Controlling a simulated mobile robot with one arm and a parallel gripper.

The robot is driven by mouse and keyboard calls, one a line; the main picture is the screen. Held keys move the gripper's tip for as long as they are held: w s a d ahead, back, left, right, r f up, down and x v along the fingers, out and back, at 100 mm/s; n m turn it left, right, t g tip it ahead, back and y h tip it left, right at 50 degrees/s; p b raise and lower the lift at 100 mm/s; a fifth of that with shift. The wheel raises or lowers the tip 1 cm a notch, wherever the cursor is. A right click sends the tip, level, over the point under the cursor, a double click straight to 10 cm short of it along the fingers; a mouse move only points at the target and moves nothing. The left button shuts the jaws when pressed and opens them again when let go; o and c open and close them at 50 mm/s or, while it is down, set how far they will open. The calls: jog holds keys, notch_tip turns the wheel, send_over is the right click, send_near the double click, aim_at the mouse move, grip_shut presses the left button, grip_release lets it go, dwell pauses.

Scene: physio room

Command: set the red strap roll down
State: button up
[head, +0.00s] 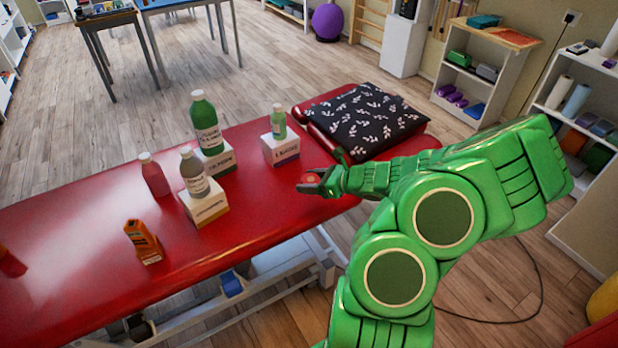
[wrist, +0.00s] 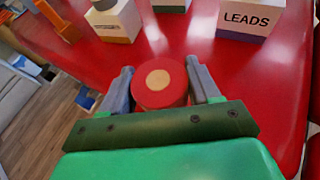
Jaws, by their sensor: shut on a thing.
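The red strap roll (wrist: 158,84) shows in the wrist view as a round red end with a pale centre. It sits between the two grey fingers of my gripper (wrist: 161,86), which is shut on it. In the head view my gripper (head: 309,185) is over the near right part of the red treatment couch (head: 90,235), with a little of the roll (head: 311,178) showing. I cannot tell whether the roll touches the couch top.
On the couch, a box with a small green bottle (head: 279,122) stands just behind my gripper. A patterned black cushion (head: 372,122) lies to the right. Bare couch lies between.

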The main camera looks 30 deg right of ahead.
jog(key=shift+s+a+r, duration=0.1)
jog(key=shift+s+r, duration=0.05)
jog(key=shift+s, duration=0.2)
